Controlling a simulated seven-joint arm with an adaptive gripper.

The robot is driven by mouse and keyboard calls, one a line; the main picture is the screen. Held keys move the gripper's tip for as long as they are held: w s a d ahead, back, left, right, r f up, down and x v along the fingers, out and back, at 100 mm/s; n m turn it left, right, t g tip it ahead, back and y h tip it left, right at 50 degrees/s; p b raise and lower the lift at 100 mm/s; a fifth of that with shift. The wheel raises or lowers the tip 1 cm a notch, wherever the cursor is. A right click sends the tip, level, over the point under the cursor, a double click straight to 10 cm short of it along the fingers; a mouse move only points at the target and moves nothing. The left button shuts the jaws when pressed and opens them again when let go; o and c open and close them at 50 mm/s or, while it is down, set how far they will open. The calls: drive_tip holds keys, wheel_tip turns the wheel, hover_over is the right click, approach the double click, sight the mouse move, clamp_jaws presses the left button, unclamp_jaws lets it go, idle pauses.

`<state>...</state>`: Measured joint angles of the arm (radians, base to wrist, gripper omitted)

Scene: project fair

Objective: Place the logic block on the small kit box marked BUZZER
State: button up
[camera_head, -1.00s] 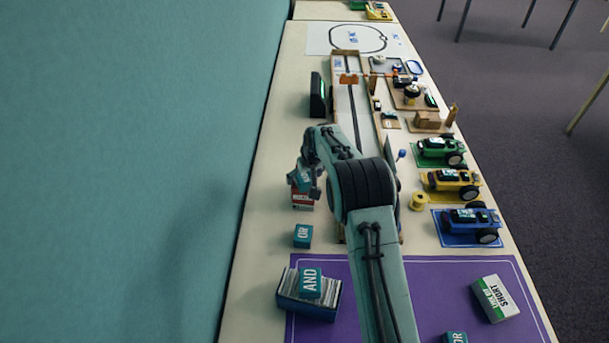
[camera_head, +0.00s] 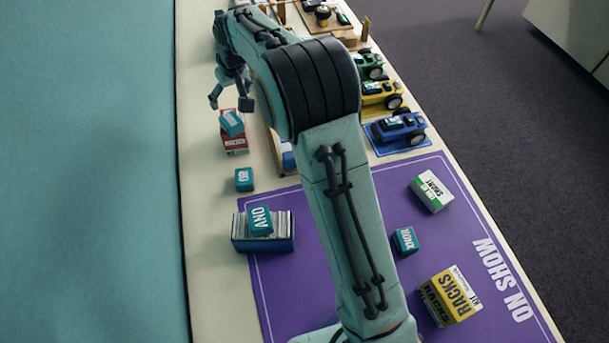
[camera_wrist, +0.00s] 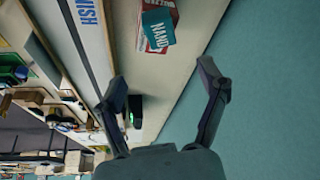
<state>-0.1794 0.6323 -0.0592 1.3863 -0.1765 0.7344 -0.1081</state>
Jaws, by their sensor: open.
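A teal logic block lettered NAND (camera_wrist: 158,31) rests on top of a small red and white box (camera_wrist: 150,65) in the wrist view. In the head view the same block (camera_head: 232,123) lies on the red and white box (camera_head: 235,144) near the table's wall-side edge. My gripper (camera_head: 229,103) is open and empty, apart from the block. Its spread fingers (camera_wrist: 165,86) also show in the wrist view, with nothing between them.
A teal OR block (camera_head: 244,180) stands nearby. An AND block (camera_head: 260,219) lies on a blue card box (camera_head: 265,244). Another teal block (camera_head: 405,240), a SHORT box (camera_head: 431,193) and a yellow RACKS box (camera_head: 450,297) are on the purple mat. Model cars (camera_head: 399,130) stand at the right edge.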

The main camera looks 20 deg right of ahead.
drive_tip(key=s+d+r+m+g, duration=0.1)
drive_tip(key=s+d+r, duration=0.2)
drive_tip(key=s, duration=0.6)
drive_tip(key=s+d+r+m+g, duration=0.1)
drive_tip(key=s+d+r, duration=0.25)
drive_tip(key=s, duration=0.45)
drive_tip(key=s+d+f+g, duration=0.1)
drive_tip(key=s, duration=1)
drive_tip(key=s+d+f+m+g, duration=0.1)
drive_tip(key=s+f, duration=0.1)
drive_tip(key=s, duration=0.9)
drive_tip(key=shift+h, duration=0.4)
